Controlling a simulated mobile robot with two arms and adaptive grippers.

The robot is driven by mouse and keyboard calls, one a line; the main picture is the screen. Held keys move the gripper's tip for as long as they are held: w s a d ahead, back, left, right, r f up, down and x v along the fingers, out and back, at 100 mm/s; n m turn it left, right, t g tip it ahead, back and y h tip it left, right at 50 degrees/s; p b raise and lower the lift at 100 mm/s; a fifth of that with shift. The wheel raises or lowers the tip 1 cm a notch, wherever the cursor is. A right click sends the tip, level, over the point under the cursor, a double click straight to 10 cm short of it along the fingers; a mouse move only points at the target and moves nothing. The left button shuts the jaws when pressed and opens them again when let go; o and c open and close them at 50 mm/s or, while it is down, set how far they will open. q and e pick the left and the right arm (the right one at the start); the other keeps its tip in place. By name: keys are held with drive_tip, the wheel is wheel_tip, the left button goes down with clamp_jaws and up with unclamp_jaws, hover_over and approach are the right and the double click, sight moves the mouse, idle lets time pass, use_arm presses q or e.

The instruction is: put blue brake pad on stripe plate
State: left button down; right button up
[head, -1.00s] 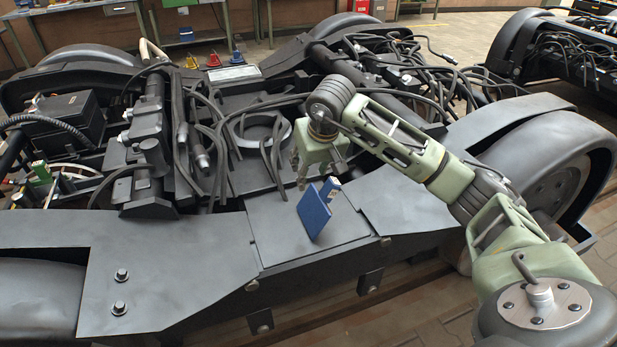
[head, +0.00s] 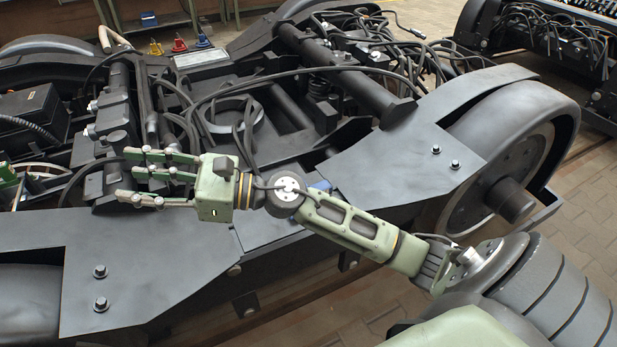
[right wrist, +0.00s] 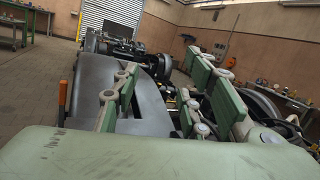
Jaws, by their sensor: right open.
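My right gripper (head: 132,174) is open and empty, its fingers pointing left above the black bogie. In the right wrist view its green fingers (right wrist: 160,100) are spread, with nothing between them. The blue brake pad (head: 320,186) shows only as a small blue patch behind my right forearm, on the bogie's near side; the arm hides the rest. A pale flat plate (head: 195,57) lies at the back of the bogie, beside the small coloured pieces; I cannot tell whether it is the stripe plate. My left gripper is not in view.
Small yellow (head: 155,47), red (head: 179,43) and blue (head: 202,40) pieces stand at the back. Black cables (head: 245,130) and a thick bar (head: 350,75) cross the bogie. A large wheel (head: 510,160) is at the right. The flat near-side cover (head: 150,255) is bare apart from bolts.

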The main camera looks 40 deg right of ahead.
drive_tip(key=w+d+f+m+t+h, duration=0.1)
drive_tip(key=d+f+m+t+h, duration=0.4)
drive_tip(key=m, duration=0.7)
drive_tip(key=w+d+f+m+t+h, duration=0.25)
drive_tip(key=d+m+h, duration=0.4)
drive_tip(key=m, duration=0.55)
drive_tip(key=s+d+f+m+g+h, duration=0.2)
drive_tip(key=d+f+m+h, duration=0.1)
drive_tip(key=f+m, duration=0.25)
drive_tip(key=s+d+f+m+g+h, duration=0.2)
drive_tip(key=s+f+m+h, duration=0.1)
drive_tip(key=f+m, duration=0.25)
drive_tip(key=s+d+f+m+g, duration=0.1)
drive_tip(key=s+f+m+g, duration=0.55)
drive_tip(key=s+f, duration=0.5)
drive_tip(key=s+a+f+m+g, duration=0.1)
drive_tip(key=s+f+m+g, duration=0.1)
drive_tip(key=s+f, duration=0.3)
drive_tip(key=s+a+f+m+g+y, duration=0.1)
drive_tip(key=s+a+f+m+g, duration=0.1)
drive_tip(key=s, duration=0.6)
wheel_tip(320, 180, down, 3)
drive_tip(key=shift+s+a+r+m+g, duration=0.15)
drive_tip(key=shift+a+m+g, duration=0.15)
drive_tip(key=shift+m+g, duration=0.55)
